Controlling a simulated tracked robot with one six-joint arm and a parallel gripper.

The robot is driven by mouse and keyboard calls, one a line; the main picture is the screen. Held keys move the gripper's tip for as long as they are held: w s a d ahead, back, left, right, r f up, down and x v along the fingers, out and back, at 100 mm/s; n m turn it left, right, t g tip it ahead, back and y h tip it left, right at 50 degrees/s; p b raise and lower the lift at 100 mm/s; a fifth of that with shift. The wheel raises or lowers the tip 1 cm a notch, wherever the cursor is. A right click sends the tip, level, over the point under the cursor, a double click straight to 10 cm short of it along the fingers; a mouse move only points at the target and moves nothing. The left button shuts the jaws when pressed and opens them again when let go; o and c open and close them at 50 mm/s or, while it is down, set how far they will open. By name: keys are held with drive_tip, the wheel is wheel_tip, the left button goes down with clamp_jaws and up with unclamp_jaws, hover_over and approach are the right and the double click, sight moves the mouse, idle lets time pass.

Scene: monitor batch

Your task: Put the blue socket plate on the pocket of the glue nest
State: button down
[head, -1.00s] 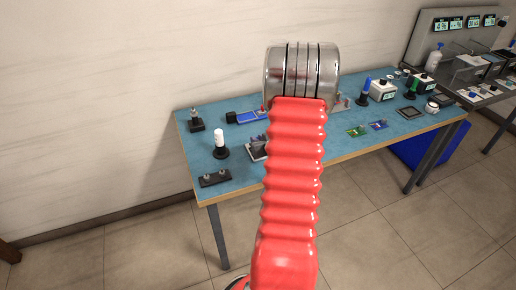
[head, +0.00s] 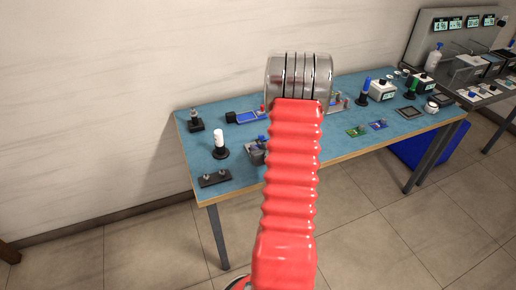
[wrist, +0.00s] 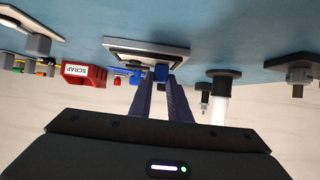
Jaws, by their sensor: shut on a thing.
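My gripper (wrist: 161,80) points at the table in the wrist view, its two dark fingers shut on a small blue piece, the blue socket plate (wrist: 161,72). Much of the plate is hidden by the fingers. Just beyond the fingertips is a grey, pale-rimmed block, which looks like the glue nest (wrist: 120,44). I cannot tell whether the plate touches it, and its pocket is not clear. In the head view my red arm hides the gripper; part of the nest (head: 256,157) shows at the arm's left edge.
A white bottle on a black stand (head: 219,143) and a dark plate with pegs (head: 214,179) stand left of the nest. A blue tray (head: 247,117) lies behind. A red SCRAP bin (wrist: 84,74) shows in the wrist view. Green (head: 356,131) and blue boards (head: 378,125) lie to the right.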

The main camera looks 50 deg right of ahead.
drive_tip(key=c, duration=1.7)
unclamp_jaws()
drive_tip(key=shift+o, duration=0.2)
drive_tip(key=shift+r, duration=0.1)
drive_tip(key=v, duration=1.2)
